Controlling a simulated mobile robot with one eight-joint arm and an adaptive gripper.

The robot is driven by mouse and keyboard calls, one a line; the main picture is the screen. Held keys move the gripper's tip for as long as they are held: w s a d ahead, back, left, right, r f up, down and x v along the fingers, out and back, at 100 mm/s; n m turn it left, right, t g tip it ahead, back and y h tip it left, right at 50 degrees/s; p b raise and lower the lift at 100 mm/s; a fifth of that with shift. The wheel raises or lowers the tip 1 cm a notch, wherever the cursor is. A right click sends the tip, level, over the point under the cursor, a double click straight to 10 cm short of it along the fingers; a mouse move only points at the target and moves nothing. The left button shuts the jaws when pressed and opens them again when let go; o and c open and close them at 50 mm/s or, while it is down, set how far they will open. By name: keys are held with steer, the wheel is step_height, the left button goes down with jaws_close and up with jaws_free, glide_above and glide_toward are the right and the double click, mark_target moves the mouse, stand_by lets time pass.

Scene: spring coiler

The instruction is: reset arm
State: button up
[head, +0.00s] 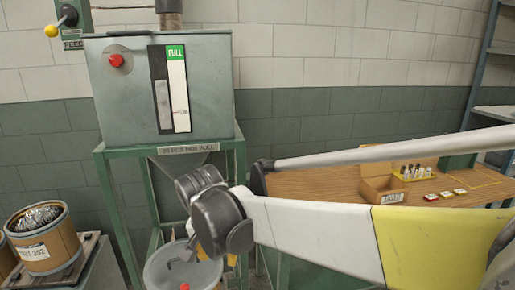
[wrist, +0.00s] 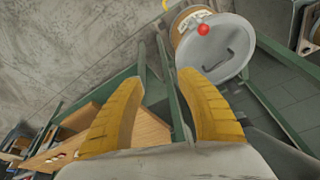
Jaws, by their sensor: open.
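My gripper (wrist: 162,75) shows in the wrist view as two yellow fingers spread apart, with nothing between them. In the head view my white and yellow arm reaches in from the right, in front of the table, to a dark joint near the middle. The gripper itself is mostly hidden there, behind and below that joint.
A grey hopper (head: 120,95) with a red button (head: 116,61) and a FULL gauge stands on a green frame. A drum of metal pieces (head: 42,238) is at left. The wooden table (head: 315,188) at right bears an open cardboard box (head: 380,188) and small items. A lever with a yellow knob (head: 51,31) is upper left.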

steer(key=s+d+r+t, duration=0.1)
steer(key=s+d+r, duration=0.1)
steer(key=d, duration=0.6)
steer(key=s+d+r, duration=0.2)
steer(key=s+d, duration=0.1)
steer(key=d, duration=0.5)
steer(key=s+d+f+n+t, duration=0.1)
steer(key=s+d+f+t, duration=0.1)
steer(key=s+d, duration=0.8)
steer(key=d+f, duration=0.1)
steer(key=d, duration=0.3)
steer(key=shift+n+t, duration=0.4)
